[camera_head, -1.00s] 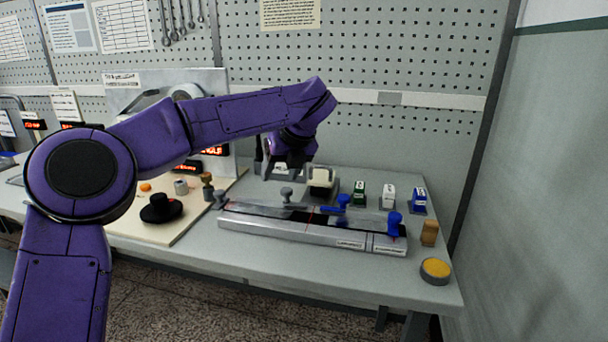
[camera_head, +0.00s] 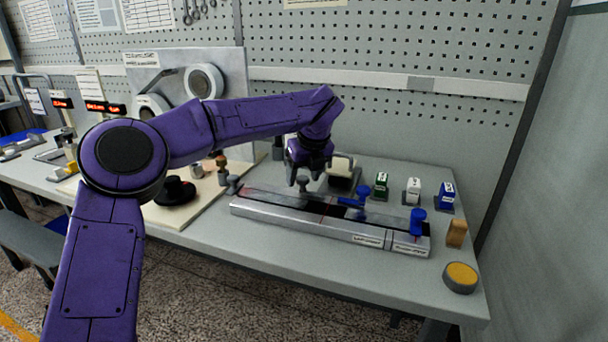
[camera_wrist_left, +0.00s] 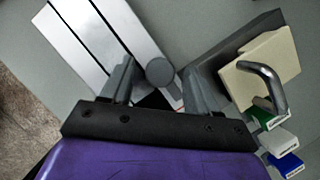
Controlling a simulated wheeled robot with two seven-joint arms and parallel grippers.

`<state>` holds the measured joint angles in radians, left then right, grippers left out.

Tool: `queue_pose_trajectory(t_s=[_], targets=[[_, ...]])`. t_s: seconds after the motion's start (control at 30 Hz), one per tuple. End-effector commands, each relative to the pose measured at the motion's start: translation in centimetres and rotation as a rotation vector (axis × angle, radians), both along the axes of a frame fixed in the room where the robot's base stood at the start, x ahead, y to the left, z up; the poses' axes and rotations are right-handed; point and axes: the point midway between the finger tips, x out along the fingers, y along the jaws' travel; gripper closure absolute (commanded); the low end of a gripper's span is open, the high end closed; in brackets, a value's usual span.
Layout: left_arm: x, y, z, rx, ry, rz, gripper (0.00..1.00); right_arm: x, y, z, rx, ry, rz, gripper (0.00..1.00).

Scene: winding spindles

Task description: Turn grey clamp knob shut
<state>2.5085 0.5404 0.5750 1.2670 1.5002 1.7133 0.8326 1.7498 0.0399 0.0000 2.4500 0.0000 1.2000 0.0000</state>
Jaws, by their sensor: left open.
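The grey clamp knob (camera_head: 303,184) stands at the back edge of the long silver fixture (camera_head: 290,222), near its middle. My left gripper (camera_head: 308,174) points down right above the knob. In the left wrist view the round top of the grey knob (camera_wrist_left: 160,71) shows between the two open fingers of my left gripper (camera_wrist_left: 159,66). The knob appears nearer the right finger, and I cannot tell whether either finger touches it. The jaws hold nothing. My right gripper is not in view.
A cream block with a metal handle (camera_wrist_left: 265,65) stands close beside the right finger. Blue knobs (camera_head: 417,220) sit on the fixture. Green, white and blue labelled holders (camera_head: 413,190) stand behind it. A yellow-topped round pad (camera_head: 461,275) is at the right corner.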

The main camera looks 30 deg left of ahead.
Motion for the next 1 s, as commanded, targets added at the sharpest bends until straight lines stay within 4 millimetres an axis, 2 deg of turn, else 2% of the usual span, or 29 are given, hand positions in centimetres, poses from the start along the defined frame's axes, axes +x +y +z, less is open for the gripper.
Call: queue_pose_trajectory(t_s=[0.13,0.17,0.3,0.33,0.67,1.0], targets=[[0.00,0.00,-0.01,0.000,0.000,0.000,0.40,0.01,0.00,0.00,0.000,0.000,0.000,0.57],[0.00,0.00,0.00,0.000,0.000,0.000,0.43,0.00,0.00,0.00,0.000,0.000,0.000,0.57],[0.00,-0.01,0.02,0.001,0.000,-0.001,0.89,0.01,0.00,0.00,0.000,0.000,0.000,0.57],[0.00,-0.01,0.02,0.001,0.000,-0.001,0.95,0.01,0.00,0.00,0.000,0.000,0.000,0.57],[-0.04,-0.02,0.06,0.000,0.000,-0.036,0.95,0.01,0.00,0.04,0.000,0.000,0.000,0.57],[-0.18,0.13,0.20,-0.002,-0.002,-0.252,0.95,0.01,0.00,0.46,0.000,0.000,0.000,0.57]])
